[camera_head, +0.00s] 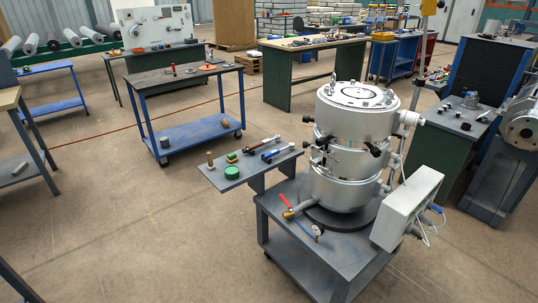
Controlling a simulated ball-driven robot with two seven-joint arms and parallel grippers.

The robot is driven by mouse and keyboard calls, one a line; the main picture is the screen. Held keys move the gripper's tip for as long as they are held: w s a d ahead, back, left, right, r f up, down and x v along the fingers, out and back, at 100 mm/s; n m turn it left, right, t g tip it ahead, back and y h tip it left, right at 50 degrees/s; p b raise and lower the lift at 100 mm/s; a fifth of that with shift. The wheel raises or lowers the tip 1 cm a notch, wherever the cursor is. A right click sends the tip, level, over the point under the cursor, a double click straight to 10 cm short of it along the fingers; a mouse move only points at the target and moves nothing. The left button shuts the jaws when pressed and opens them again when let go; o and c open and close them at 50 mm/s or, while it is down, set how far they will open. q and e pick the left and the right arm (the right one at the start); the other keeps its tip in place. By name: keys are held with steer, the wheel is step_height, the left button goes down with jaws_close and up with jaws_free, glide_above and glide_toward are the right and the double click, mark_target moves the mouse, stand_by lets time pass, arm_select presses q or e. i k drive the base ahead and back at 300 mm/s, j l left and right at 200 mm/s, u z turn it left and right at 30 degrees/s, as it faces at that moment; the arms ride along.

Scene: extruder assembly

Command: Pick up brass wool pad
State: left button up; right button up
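No thing can be told for certain as the brass wool pad at this size. A small yellow and green block (232,157) lies on the grey side shelf (221,182) left of the steel extruder barrel. A small brown upright piece (210,159) stands at the shelf's left end. A green round tin (232,173) sits just in front of the block. Neither of my grippers is in view.
Dark and blue handled tools (264,145) lie on the shelf's right part. The barrel (349,150) stands on a grey cart (275,208) with a red-handled tool (285,201) and a gauge (318,230). A blue cart (195,134) stands behind. Floor in front is clear.

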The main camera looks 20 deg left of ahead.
mark_target(231, 157)
steer(key=i+j+z, duration=0.2)
steer(key=j, duration=0.15)
steer(key=j+z, duration=0.25)
steer(key=i+j+z, duration=0.2)
steer(key=j, duration=0.35)
steer(key=j+z, duration=0.25)
steer(key=j, duration=0.15)
